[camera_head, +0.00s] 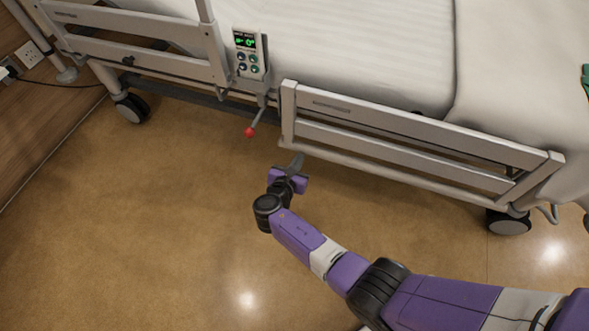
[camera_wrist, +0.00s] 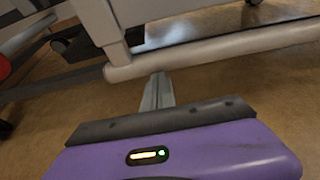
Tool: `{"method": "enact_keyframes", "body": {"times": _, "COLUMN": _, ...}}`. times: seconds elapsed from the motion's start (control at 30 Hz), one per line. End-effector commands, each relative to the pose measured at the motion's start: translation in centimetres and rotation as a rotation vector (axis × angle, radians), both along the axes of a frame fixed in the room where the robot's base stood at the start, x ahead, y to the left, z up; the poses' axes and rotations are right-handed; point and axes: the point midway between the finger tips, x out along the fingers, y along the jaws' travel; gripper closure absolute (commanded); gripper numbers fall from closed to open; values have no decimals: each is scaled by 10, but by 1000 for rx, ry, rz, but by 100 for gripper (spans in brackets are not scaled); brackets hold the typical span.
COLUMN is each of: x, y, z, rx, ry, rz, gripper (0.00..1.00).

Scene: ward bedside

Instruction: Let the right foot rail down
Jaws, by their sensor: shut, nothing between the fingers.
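The right-hand bed rail (camera_head: 400,145) stands along the near side of the bed, with two horizontal bars between end posts and a lower tube along its bottom. Its left end post and lower tube (camera_wrist: 220,48) show close up in the wrist view. A lever with a red knob (camera_head: 250,132) hangs below the bed edge, left of this rail; a red part (camera_wrist: 4,66) shows at the wrist view's left edge. My gripper (camera_head: 297,160) is shut and empty, by the lower left corner of the rail. Its fingertips (camera_wrist: 158,82) appear at the lower tube; I cannot tell whether they touch it.
A control box (camera_head: 249,54) with a green display hangs on the bed side between the two rails. Another rail (camera_head: 135,35) stands at the left. Bed casters (camera_head: 133,107) rest on the floor (camera_head: 150,220), which is clear in front. A wall with a socket is at far left.

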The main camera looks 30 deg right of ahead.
Motion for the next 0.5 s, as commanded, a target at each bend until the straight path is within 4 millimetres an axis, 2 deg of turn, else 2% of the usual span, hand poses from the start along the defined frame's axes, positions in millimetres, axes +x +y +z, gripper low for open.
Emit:
{"method": "enact_keyframes", "body": {"times": 0.2, "x": 8, "y": -12, "z": -5, "rx": 1, "ry": 1, "rz": -3, "gripper": 100}}
{"method": "enact_keyframes", "body": {"times": 0.5, "x": 11, "y": -16, "z": -3, "rx": 1, "ry": -2, "rz": -3, "gripper": 100}}
